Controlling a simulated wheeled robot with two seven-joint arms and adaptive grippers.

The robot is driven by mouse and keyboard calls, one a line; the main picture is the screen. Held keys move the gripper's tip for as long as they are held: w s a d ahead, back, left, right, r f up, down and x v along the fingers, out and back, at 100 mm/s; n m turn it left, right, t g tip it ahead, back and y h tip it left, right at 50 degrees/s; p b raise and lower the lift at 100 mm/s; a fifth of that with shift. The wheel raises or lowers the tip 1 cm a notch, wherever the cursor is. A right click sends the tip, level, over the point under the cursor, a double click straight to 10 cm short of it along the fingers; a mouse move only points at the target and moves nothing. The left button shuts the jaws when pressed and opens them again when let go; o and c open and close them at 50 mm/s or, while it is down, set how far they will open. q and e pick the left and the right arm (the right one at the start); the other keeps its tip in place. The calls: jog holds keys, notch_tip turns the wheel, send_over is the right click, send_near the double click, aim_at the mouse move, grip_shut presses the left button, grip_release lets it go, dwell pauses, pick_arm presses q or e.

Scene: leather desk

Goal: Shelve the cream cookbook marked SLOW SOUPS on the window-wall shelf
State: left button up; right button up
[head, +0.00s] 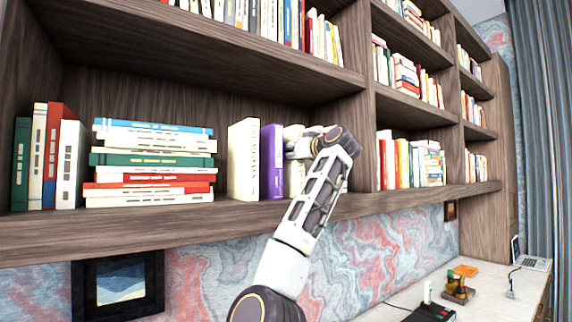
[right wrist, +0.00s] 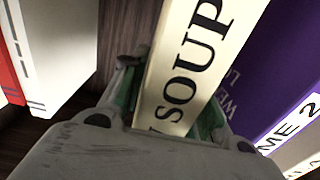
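The cream cookbook (right wrist: 182,88) has "SOUP" showing on its spine in the right wrist view; the rest of the title is hidden or cut off. In the head view a cream book (head: 293,178) stands on the long shelf, just right of a purple book (head: 271,160), partly covered by my right arm. My right gripper (head: 296,145) is at this book. In the wrist view its fingers (right wrist: 168,105) lie close against both sides of the cookbook, shut on it. The purple book (right wrist: 262,75) is beside it there. My left gripper is not in view.
The shelf (head: 220,224) also holds another cream book (head: 243,160), a flat stack of books (head: 150,160) and upright books at far left. An upright divider (head: 367,150) stands right of my gripper. A framed picture (head: 118,285) hangs below; a desk (head: 400,300) is at lower right.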

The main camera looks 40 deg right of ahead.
grip_shut()
